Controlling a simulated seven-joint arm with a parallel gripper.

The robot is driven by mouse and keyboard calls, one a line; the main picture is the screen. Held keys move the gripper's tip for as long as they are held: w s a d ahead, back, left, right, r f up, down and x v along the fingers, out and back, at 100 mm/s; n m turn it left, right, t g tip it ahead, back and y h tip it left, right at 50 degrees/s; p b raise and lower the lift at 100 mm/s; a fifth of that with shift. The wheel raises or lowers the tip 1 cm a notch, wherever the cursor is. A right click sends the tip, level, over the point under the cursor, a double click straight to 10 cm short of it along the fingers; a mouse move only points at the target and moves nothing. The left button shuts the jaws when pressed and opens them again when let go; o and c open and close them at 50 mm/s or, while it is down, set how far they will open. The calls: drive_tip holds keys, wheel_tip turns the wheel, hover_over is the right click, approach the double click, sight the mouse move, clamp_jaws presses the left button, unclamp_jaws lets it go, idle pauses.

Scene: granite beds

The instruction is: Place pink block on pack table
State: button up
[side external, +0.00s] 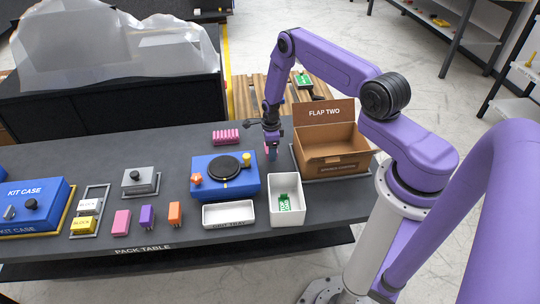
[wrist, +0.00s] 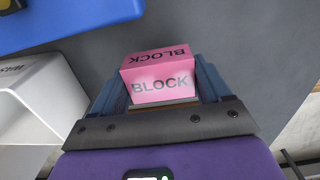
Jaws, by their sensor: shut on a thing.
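My gripper (side external: 271,150) is low over the dark grey pack table (side external: 330,207), between a blue device and a cardboard box. In the wrist view its blue fingers (wrist: 160,88) are shut on the pink block (wrist: 163,80), which has BLOCK printed on two visible faces. In the side external view the block is mostly hidden by the fingers, with only a sliver of pink showing. I cannot tell whether its underside touches the table. The wrist view shows grey table surface (wrist: 225,40) beyond the block.
The blue device (side external: 222,190) with a black disc stands left of my gripper. The open cardboard box (side external: 332,160) is close on the right. A white bin (side external: 287,187) and white tray (side external: 229,215) stand nearer the front. A pink ribbed piece (side external: 226,136) lies behind.

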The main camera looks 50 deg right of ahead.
drive_tip(key=shift+f, duration=1.85)
drive_tip(key=shift+f, duration=0.15)
drive_tip(key=o, duration=1.2)
drive_tip(key=shift+o, duration=0.2)
